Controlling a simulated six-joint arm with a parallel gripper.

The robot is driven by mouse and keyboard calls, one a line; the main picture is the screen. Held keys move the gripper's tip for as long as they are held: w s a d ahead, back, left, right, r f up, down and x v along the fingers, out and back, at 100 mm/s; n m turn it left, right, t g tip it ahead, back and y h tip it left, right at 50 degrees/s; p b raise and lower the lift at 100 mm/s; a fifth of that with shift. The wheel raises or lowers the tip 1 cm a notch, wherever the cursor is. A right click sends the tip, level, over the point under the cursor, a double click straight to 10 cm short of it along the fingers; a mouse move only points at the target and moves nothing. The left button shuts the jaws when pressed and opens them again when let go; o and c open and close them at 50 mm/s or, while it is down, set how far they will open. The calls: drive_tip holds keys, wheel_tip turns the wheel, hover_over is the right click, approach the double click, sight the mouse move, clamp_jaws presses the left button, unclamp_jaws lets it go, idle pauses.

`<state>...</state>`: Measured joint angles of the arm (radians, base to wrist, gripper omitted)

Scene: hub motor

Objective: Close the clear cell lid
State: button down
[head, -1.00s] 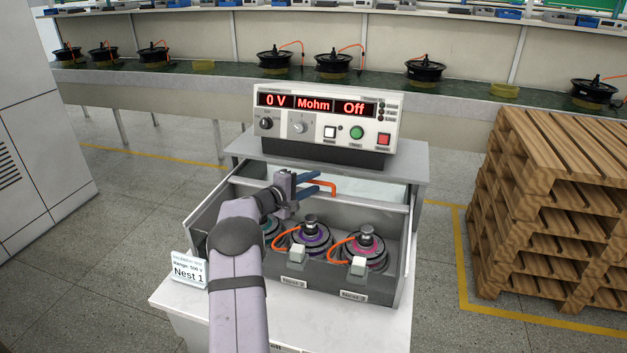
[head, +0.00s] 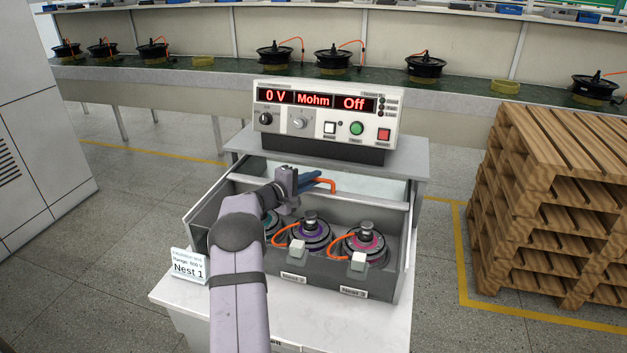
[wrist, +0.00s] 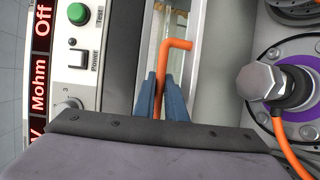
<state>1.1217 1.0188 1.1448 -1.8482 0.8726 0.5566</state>
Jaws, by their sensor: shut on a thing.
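The clear lid (head: 372,188) shows as a pale see-through pane at the back of the grey test cell (head: 315,275), below the tester. The cell's front part is uncovered. An orange bar handle (head: 326,183) is at the pane; it also shows in the wrist view (wrist: 177,44), bent at its far end. My gripper (head: 314,177) has its blue fingers shut on the orange handle. In the wrist view the fingers (wrist: 161,88) close on its straight part. My arm hides the cell's left front. The lid's exact tilt is hard to tell.
Hub motors with purple (head: 308,236) and pink (head: 363,244) rings sit in the cell, with orange cables and pale connector blocks. Another is mostly hidden by my arm. The tester (head: 325,120), reading 0 V and Off, stands behind. A Nest 1 card (head: 188,268) stands front left.

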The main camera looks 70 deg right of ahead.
drive_tip(key=a+b, duration=0.6)
drive_tip(key=a, duration=0.2)
drive_tip(key=shift+w+f, duration=0.1)
drive_tip(key=shift+w, duration=0.05)
drive_tip(key=shift+a, duration=0.55)
drive_tip(key=c, duration=1.8)
unclamp_jaws()
drive_tip(key=shift+b+v, duration=0.95)
drive_tip(key=shift+v, duration=2.7)
